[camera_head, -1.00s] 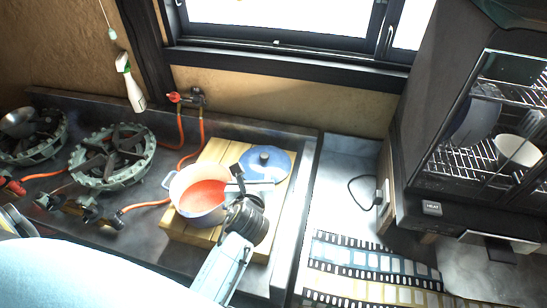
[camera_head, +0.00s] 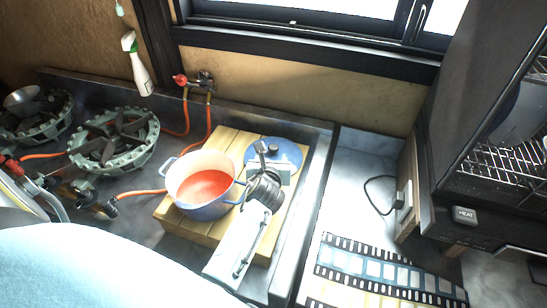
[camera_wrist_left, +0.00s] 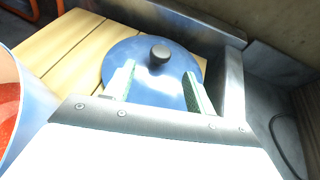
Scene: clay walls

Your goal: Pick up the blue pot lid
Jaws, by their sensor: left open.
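The blue pot lid (camera_head: 290,152) lies on the wooden slatted board, to the right of the pot, and my left gripper covers part of it. The left wrist view shows the round lid (camera_wrist_left: 130,62) with its dark knob (camera_wrist_left: 160,52) upward. My left gripper (camera_head: 272,163) is over the near part of the lid. Its two fingers (camera_wrist_left: 160,90) are spread and empty, with the knob beyond the tips and between their lines. Whether the fingers touch the lid, I cannot tell. My right gripper is not in view.
A blue-rimmed pot of red contents (camera_head: 206,185) stands on the board (camera_head: 226,140), close left of my left gripper. A raised metal edge (camera_head: 312,185) runs right of the board. Green burners (camera_head: 115,140) and orange hoses are at left. A patterned mat (camera_head: 375,270) lies at right.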

